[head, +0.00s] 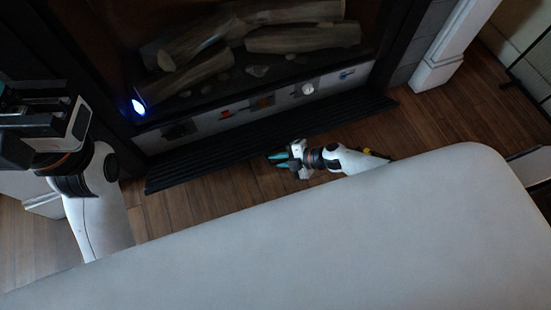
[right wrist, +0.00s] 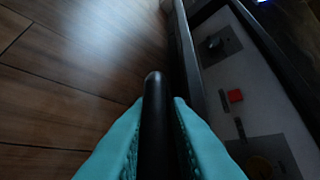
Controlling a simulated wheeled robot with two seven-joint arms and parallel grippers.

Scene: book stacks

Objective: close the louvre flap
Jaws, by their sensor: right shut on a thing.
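The black louvre flap (head: 225,147) is a long slatted panel along the bottom of the fireplace front. It lies swung down and outward in the head view, with the control strip above it uncovered. My right gripper (head: 275,158) is at the flap's front edge, near its middle. In the right wrist view its teal fingers are shut on a dark round-ended bar (right wrist: 155,110), which looks like part of the flap; the join is not clear. My left gripper (head: 50,125) is at the far left, away from the flap, its fingertips not clear.
The control strip (head: 265,103) carries a red switch (right wrist: 235,96) and a white knob (head: 308,88). Logs (head: 300,38) lie in the firebox above. Wood floor (head: 425,120) is clear in front and to the right. A white post base (head: 435,72) stands at the right.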

